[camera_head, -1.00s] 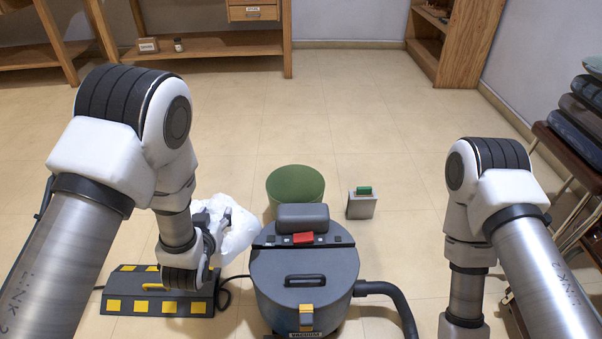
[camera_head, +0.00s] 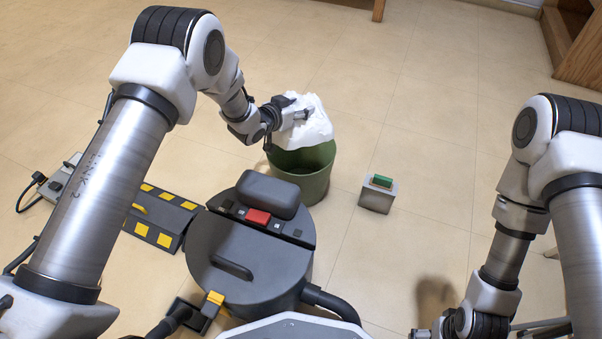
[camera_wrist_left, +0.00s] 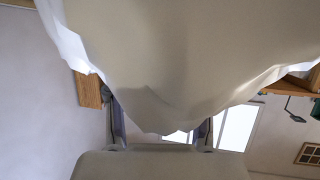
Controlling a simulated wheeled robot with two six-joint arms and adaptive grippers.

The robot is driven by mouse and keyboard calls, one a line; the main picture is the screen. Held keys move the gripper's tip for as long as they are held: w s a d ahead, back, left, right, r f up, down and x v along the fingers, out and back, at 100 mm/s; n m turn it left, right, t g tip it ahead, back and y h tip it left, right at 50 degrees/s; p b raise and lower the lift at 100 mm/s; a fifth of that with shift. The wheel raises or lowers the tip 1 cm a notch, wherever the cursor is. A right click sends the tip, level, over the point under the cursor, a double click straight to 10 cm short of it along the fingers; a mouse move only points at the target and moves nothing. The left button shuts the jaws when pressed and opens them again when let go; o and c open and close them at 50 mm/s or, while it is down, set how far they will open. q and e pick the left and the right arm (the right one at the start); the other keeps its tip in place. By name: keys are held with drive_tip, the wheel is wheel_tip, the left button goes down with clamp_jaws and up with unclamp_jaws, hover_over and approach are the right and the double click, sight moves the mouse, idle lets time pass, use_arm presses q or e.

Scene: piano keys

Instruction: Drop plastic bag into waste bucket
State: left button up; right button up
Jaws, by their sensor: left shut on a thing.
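A white plastic bag (camera_head: 308,126) is held by my left gripper (camera_head: 298,115), which is shut on it. The bag is over the mouth of the green waste bucket (camera_head: 312,172) and covers the bucket's far part. The bag also fills the upper part of the left wrist view (camera_wrist_left: 180,55), between the gripper's fingers (camera_wrist_left: 160,133). The bucket stands upright on the floor behind the vacuum. My right gripper (camera_head: 432,335) shows only in part at the bottom edge, so its opening cannot be read.
A dark grey canister vacuum (camera_head: 240,270) stands in front of the bucket. A small grey box with a green top (camera_head: 378,193) stands right of it. A black and yellow ramp (camera_head: 160,218) lies at left. Floor behind the bucket is clear.

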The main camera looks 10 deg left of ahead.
use_arm(q)
drive_tip(key=shift+w+a+f, duration=0.2)
drive_tip(key=shift+w+f, duration=0.15)
drive_tip(key=shift+w, duration=0.15)
drive_tip(key=shift+f+b, duration=0.2)
drive_tip(key=shift+b, duration=0.15)
wheel_tip(320, 180, down, 5)
drive_tip(key=b, duration=0.5)
drive_tip(key=shift+f, duration=0.15)
drive_tip(key=o, duration=1)
drive_tip(key=v, duration=0.7)
drive_tip(key=shift+s+a, duration=0.15)
drive_tip(key=shift+s, duration=0.05)
